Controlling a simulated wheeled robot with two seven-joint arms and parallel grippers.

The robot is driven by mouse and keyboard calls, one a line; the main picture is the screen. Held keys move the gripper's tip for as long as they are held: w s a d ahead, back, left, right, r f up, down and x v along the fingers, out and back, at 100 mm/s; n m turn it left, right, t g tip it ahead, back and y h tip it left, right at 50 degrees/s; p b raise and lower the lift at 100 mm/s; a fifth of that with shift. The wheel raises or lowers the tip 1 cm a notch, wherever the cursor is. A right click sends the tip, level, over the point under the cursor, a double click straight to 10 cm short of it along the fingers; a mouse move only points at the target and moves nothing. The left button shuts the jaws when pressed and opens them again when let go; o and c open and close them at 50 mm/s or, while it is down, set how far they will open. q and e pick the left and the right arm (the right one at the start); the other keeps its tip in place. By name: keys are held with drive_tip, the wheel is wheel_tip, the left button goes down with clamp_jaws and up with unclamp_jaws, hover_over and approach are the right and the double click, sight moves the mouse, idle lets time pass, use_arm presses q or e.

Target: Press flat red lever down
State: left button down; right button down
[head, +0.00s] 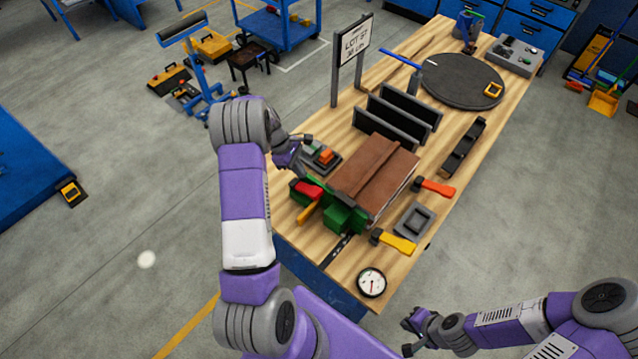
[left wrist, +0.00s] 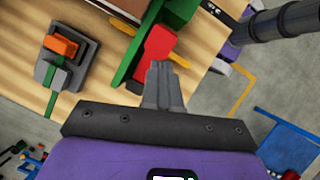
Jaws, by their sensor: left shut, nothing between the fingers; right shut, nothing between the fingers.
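The flat red lever (head: 308,191) sits on a green clamp-like fixture (head: 345,218) at the near left edge of the wooden bench. It also shows in the left wrist view (left wrist: 157,44), between green walls. My left gripper (head: 301,174) is shut and empty, close beside the red lever in the head view. In the left wrist view its fingertips (left wrist: 161,66) overlap the lever's near end; I cannot tell whether they touch it. My right gripper (head: 409,335) is shut and empty, off the bench at the lower right.
A grey block with an orange switch (head: 325,156) stands just behind the lever.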

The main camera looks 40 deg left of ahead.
sight(310, 190)
use_arm(q)
drive_tip(key=shift+b+x, duration=1.95)
drive_tip(key=shift+x, duration=1.65)
wheel_tip(310, 190, down, 4)
drive_tip(key=b, duration=0.3)
drive_tip(key=shift+f, duration=0.1)
drive_tip(key=shift+r, duration=0.3)
drive_tip(key=shift+s+a+r, duration=0.2)
drive_tip(key=shift+a+r, duration=0.05)
drive_tip(key=shift+a, duration=0.5)
drive_tip(key=shift+s+a+r, duration=0.15)
drive_tip(key=shift+a+r, duration=0.15)
drive_tip(key=shift+a, duration=0.4)
